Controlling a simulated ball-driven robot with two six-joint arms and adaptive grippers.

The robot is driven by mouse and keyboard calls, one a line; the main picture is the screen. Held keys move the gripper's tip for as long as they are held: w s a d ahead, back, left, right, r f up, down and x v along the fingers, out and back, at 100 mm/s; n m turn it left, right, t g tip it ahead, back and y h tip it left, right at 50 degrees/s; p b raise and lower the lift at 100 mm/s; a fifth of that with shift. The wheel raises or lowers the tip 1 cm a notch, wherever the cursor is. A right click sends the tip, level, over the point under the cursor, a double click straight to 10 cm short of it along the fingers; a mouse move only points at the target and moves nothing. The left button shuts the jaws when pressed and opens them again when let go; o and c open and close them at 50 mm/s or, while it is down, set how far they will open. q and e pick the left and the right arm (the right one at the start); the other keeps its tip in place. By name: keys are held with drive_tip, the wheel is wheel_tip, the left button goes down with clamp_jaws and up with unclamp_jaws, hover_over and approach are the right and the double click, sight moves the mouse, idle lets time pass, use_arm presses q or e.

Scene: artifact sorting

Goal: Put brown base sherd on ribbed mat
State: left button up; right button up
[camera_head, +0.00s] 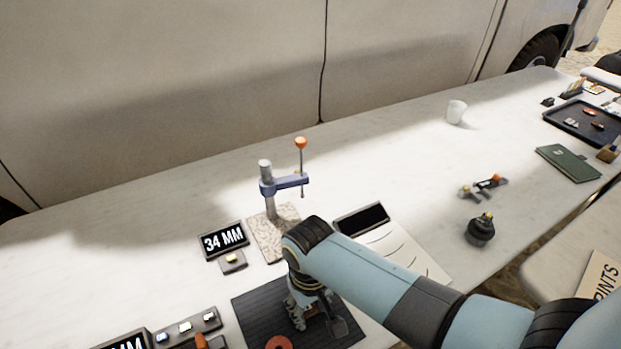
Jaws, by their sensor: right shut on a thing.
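The ribbed mat (252,310) is dark and lies on the table at the bottom centre. My right gripper (317,322) points down over the right part of this mat. It is shut on a small brown piece, which I take to be the brown base sherd (312,309); it is mostly hidden by the fingers. I cannot tell whether the sherd touches the mat. An orange-red piece with a dark centre (279,343) lies on the mat at the bottom edge of the view. My left gripper is not in view.
A post stand with an orange knob (301,143) rises behind the mat, beside a "34 MM" display (224,241). A white sheet with a dark panel (362,219) lies partly behind my right arm. A dark round weight (481,230) stands to the right. The table's far left is clear.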

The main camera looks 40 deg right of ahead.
sight(310, 313)
drive_tip(key=o, duration=0.9)
drive_tip(key=shift+f, duration=0.1)
drive_tip(key=shift+c, duration=0.2)
wheel_tip(310, 313, up, 12)
drive_tip(key=p, duration=0.1)
drive_tip(key=shift+p, duration=0.3)
